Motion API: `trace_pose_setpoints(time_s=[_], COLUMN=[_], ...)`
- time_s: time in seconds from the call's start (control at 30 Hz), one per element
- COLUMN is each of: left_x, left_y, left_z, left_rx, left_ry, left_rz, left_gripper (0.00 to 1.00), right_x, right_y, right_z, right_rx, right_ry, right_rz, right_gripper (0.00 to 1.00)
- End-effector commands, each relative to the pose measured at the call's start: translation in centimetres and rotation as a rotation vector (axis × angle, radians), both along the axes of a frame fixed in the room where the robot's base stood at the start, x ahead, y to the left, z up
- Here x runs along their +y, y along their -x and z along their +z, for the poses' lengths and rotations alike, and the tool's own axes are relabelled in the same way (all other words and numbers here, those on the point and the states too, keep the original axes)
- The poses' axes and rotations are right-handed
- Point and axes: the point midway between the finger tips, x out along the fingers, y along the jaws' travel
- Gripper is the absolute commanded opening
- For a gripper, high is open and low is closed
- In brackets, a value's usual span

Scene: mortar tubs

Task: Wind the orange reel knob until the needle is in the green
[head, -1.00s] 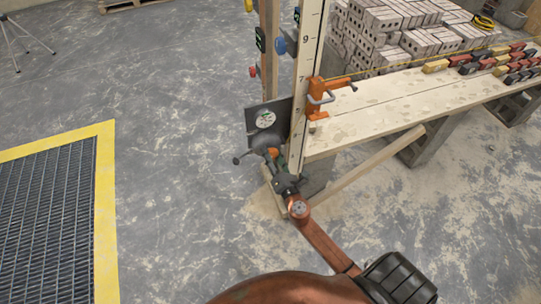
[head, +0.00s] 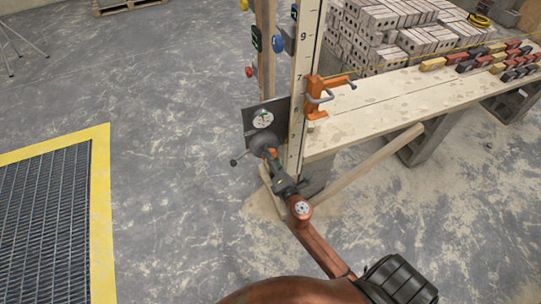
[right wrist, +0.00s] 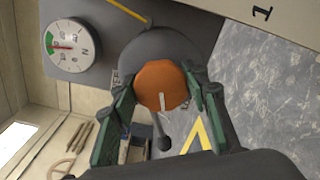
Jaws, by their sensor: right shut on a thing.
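The orange reel knob (right wrist: 162,86) sits at the front of a dark grey round reel (right wrist: 172,48). My right gripper (right wrist: 160,98) has a green-and-dark finger on either side of the knob and is shut on it. The knob has a pale mark and a grey lever (right wrist: 164,141) points down beside it in the wrist view. The white gauge (right wrist: 70,48) has a green arc on its left and a red needle pointing left, close to the arc; I cannot tell exactly whether it is inside. In the head view the gauge (head: 262,119) is small. My left gripper is out of view.
A dark plate (head: 250,121) carries the gauge beside a numbered upright board (head: 301,90). An orange clamp (head: 318,97) grips the plank bench (head: 380,105) at right. A yellow-edged floor grate (head: 45,205) lies left. Floor between is clear.

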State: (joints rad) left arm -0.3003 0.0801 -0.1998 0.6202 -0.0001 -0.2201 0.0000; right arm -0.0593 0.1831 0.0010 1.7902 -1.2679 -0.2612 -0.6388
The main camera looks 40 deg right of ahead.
Motion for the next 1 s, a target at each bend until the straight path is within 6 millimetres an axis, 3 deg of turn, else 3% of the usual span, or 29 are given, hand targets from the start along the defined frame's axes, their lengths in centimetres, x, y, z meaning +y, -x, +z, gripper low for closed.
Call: trace_pose_setpoints(time_s=[0.13,0.17,0.4,0.77,1.0], left_x=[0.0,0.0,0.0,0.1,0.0], left_y=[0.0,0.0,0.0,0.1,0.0], left_z=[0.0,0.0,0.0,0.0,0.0], left_rx=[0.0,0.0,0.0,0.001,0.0], left_ry=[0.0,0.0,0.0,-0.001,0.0], left_rz=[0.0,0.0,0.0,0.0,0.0], left_gripper=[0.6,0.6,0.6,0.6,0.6], right_x=[0.1,0.1,0.1,0.1,1.0], right_y=[0.0,0.0,0.0,0.5,4.4], right_z=[-0.1,-0.1,0.0,-0.1,-0.2], right_rx=[0.001,0.001,0.0,0.002,0.003], right_ry=[-0.001,-0.001,0.0,0.001,-0.003], right_rz=[0.002,0.002,0.001,0.0,-0.002], right_gripper=[0.18,0.43,0.6,0.6,0.6])
